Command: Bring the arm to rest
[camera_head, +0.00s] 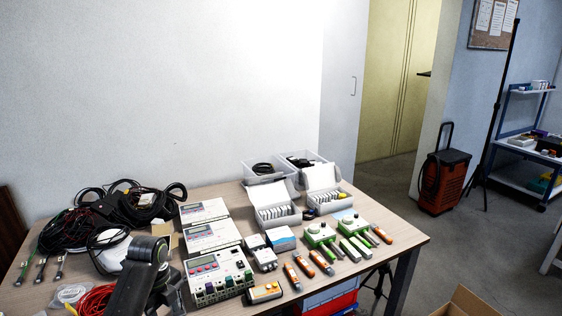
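A dark grey part of my arm (140,278) rises from the bottom edge, left of centre, in the head view. It looks like my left arm, with a rounded joint at its top. It stands in front of the near left part of the table and hides some of what lies behind it. I see no gripper fingers on it, so my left gripper is not visible. My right arm and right gripper do not show.
The wooden table (395,237) is crowded with a black cable pile (110,205), grey-white meter boxes (215,277), open card boxes (273,208) and orange and green handheld devices (320,236). An orange-black wheeled case (443,180) stands on the floor at right, near a blue shelf cart (520,145).

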